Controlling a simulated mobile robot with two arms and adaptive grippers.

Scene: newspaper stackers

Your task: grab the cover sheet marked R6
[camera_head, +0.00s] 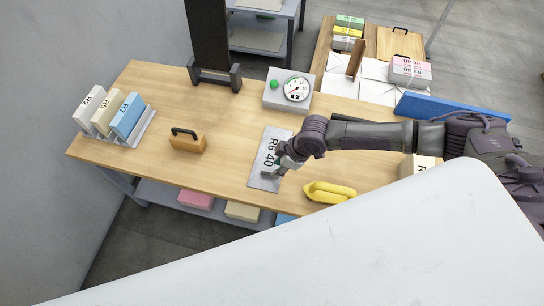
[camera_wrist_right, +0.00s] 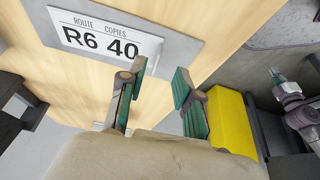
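A flat grey sheet (camera_head: 256,180) with a white label reading R6 40 lies on the wooden table near its front edge. In the right wrist view the sheet (camera_wrist_right: 190,50) carries the words ROUTE COPIES and R6 40. My right gripper (camera_head: 279,170) is low over the sheet's right side in the head view and hides part of it. In the wrist view its two fingers (camera_wrist_right: 160,78) are apart with nothing between them. Whether they touch the sheet is unclear. A small arm end at the wrist view's right edge looks like my left gripper (camera_wrist_right: 275,76); its fingers are too small to judge.
A yellow handled tool (camera_head: 330,192) lies right of the sheet. A wooden block with a black handle (camera_head: 187,141) stands to the left. A rack (camera_head: 146,125) holds blocks marked R2, R5 and R7. A dial scale (camera_head: 289,88) stands behind. A blue panel (camera_head: 450,106) lies at right.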

